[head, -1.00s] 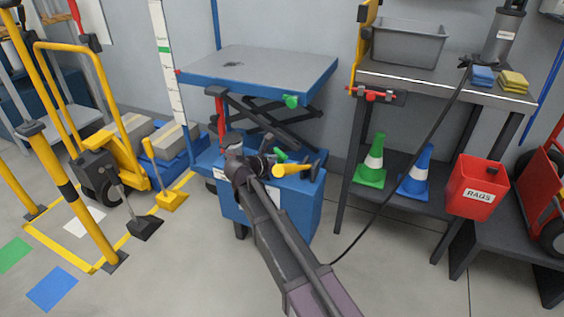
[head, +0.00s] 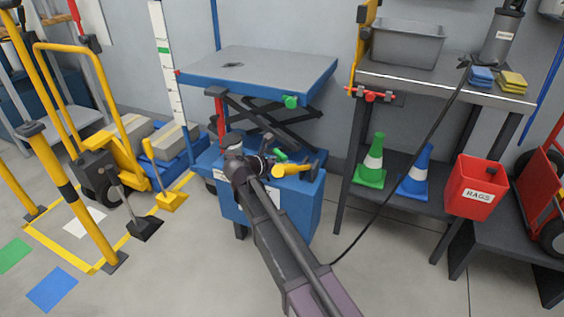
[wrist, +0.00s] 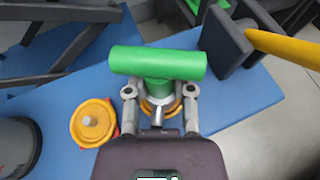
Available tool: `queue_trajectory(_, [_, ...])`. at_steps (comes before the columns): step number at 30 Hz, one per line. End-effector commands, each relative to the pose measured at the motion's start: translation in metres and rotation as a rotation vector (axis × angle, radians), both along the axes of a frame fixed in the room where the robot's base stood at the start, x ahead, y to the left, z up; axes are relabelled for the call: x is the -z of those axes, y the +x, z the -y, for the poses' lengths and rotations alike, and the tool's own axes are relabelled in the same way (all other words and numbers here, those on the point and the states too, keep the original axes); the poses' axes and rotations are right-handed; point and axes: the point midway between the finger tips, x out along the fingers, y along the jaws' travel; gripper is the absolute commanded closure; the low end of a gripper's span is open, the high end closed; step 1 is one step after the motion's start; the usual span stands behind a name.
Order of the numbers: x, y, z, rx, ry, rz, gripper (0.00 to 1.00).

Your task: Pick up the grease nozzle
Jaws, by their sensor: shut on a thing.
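A dark nozzle (head: 465,62), likely the grease nozzle, rests at the shelf top's edge on the end of a black hose (head: 412,165). It is well to the right of and above my gripper (head: 268,160), and I see no contact between them. In the wrist view, my gripper (wrist: 160,97) is closed around the stem under a green T-shaped handle (wrist: 157,63). The handle stands over an orange ring on a blue surface (wrist: 50,95). The stem is partly hidden by the fingers.
An orange knob (wrist: 92,122) sits left of my fingers, and a yellow lever (wrist: 285,45) is at right. The blue lift table (head: 260,70) stands behind. Cones (head: 371,165) and a red rags bin (head: 475,188) are at right.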

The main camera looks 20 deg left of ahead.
Motion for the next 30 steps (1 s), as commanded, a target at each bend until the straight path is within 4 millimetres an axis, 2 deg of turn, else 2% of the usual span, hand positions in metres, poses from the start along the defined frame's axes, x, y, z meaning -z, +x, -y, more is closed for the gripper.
queue_trajectory(8, [-0.008,-0.002,0.0,0.002,0.005,-0.008,1.0])
queue_trajectory(19, [-0.041,-0.001,0.0,0.0,0.003,-0.004,1.0])
queue_trajectory(21, [-0.037,-0.023,0.0,-0.003,0.003,-0.004,1.0])
queue_trajectory(30, [-0.043,-0.093,-0.005,-0.003,0.003,-0.003,1.0])
